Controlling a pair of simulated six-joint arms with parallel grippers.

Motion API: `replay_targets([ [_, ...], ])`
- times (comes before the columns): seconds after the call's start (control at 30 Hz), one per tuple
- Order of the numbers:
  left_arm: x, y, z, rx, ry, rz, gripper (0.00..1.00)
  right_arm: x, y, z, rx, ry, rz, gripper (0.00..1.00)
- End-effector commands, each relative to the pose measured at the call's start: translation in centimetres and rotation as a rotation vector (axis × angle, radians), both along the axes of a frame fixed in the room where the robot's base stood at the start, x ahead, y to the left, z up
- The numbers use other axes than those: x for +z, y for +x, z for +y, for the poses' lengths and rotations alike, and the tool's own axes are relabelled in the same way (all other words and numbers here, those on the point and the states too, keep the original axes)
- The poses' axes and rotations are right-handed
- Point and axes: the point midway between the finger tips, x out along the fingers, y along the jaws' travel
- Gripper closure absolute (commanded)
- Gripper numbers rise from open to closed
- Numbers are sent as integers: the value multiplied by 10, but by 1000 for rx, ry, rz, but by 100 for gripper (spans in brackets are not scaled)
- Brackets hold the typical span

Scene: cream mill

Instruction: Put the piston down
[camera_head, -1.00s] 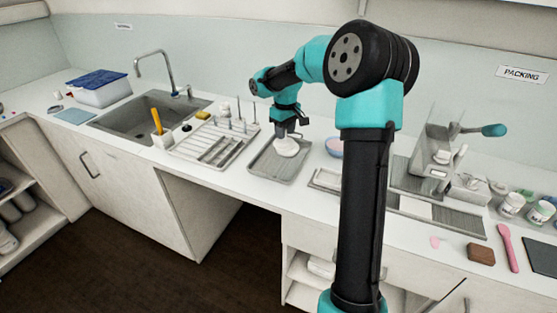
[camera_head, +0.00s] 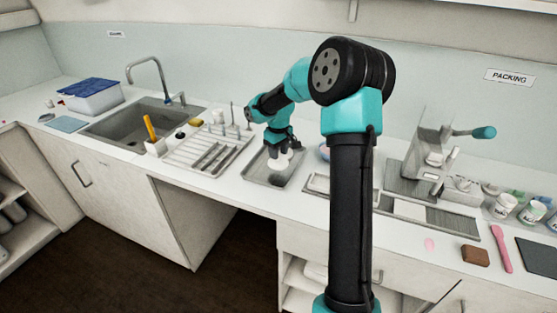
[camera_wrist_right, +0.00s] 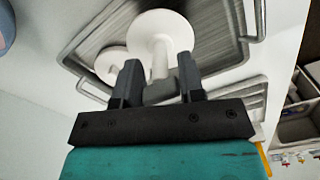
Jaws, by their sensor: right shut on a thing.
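My right gripper (camera_head: 281,150) is low over the grey metal tray (camera_head: 257,173) in the middle of the counter. In the right wrist view, the gripper (camera_wrist_right: 157,82) is shut on the stem of the white piston (camera_wrist_right: 160,33), whose round disc faces the camera. A second white round piece (camera_wrist_right: 110,62) shows beside it, partly behind the piston and a finger. The tray (camera_wrist_right: 92,42) lies behind both. I cannot tell whether the piston touches the tray. My left gripper is not in view.
A drying rack (camera_head: 207,152) with upright pegs stands left of the tray, beside the sink (camera_head: 125,127). The press (camera_head: 430,150) stands further right. Bare tray surface shows at its left front.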

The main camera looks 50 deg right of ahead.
Motion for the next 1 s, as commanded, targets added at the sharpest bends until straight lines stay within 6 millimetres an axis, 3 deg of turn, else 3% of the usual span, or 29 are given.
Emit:
replay_targets([
  [0.33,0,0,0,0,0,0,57,-36,0,0,-1,1,2,87],
  [0.73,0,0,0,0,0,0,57,-40,0,0,0,1,1,87],
  [0.77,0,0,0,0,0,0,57,-40,0,0,0,1,1,61],
  [1.0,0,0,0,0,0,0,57,-39,0,0,0,1,1,38],
])
